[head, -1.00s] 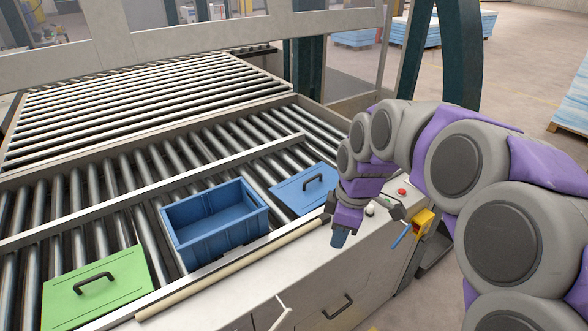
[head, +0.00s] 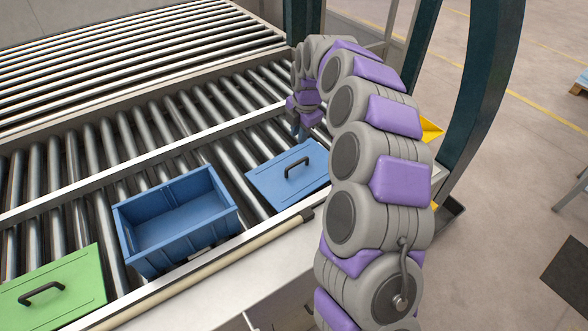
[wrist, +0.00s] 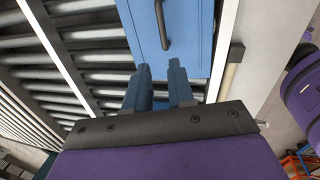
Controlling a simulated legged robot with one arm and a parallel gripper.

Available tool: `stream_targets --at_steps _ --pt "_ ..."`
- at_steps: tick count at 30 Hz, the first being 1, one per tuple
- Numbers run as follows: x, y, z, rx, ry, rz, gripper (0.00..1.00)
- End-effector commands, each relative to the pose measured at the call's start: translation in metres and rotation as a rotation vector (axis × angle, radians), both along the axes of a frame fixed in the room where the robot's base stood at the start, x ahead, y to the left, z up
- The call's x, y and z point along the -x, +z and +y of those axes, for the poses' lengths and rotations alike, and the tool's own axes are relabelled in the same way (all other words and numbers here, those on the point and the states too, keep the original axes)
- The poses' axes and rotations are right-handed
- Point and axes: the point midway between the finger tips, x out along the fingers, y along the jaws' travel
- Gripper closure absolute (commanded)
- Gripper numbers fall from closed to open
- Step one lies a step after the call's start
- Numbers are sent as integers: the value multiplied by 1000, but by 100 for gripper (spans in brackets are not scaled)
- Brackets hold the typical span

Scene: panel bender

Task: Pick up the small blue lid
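The blue lid (head: 285,177) lies flat on the rollers to the right of the blue crate, with a black handle (head: 298,168) on top. In the wrist view the lid (wrist: 188,30) is at the top, its handle (wrist: 161,24) just beyond the fingertips. My gripper (head: 301,130) is above the rollers near the lid's far edge in the head view. In the wrist view my gripper (wrist: 160,70) has its two blue fingers apart, with nothing between them. It appears apart from the handle.
An open, empty blue crate (head: 180,242) stands on the rollers left of the lid. A green lid (head: 50,285) with a black handle lies at the far left. Metal rails (head: 140,170) and the machine's front ledge (head: 230,275) border the rollers.

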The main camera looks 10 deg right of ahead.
Motion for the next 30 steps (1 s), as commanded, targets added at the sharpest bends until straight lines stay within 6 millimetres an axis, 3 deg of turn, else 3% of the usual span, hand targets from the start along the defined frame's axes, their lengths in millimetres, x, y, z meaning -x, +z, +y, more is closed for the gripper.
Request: stream_targets --at_steps 15,25,30 --pt "-17 -97 4 -5 -3 4 77" --pt "-22 -121 6 -6 -3 0 77" --pt "-26 -147 4 -6 -3 2 77"
